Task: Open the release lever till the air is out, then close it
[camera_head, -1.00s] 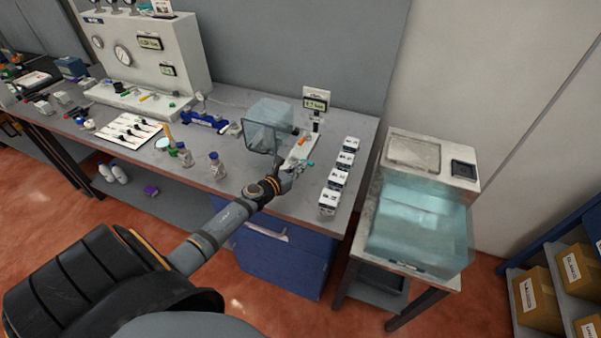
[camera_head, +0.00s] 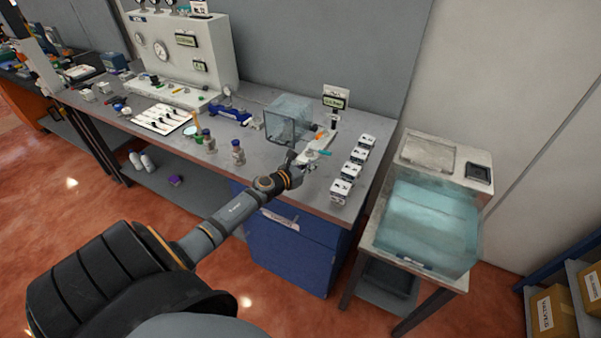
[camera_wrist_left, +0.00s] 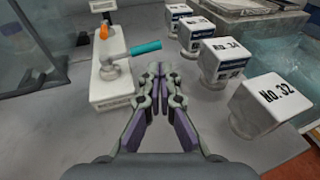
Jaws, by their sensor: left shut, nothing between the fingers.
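A white fixture (camera_wrist_left: 112,88) stands on the bench, with a round metal fitting and a lever with a teal handle (camera_wrist_left: 146,47) pointing right in the wrist view. An orange handle (camera_wrist_left: 103,33) sits farther back on the same fixture. In the head view the teal handle (camera_head: 325,153) and orange handle (camera_head: 320,135) are small. A display on a post (camera_head: 335,103) stands behind; its digits are too small to read. My left gripper (camera_wrist_left: 159,72) is shut and empty, its tips just in front of the teal handle, apparently apart from it. My right gripper is out of view.
Several white numbered blocks (camera_wrist_left: 221,61) stand in a row just right of my gripper. A clear box (camera_head: 288,122) stands to the left of the fixture. A water tank (camera_head: 428,225) is beyond the bench's right edge. Small bottles (camera_head: 237,153) stand left.

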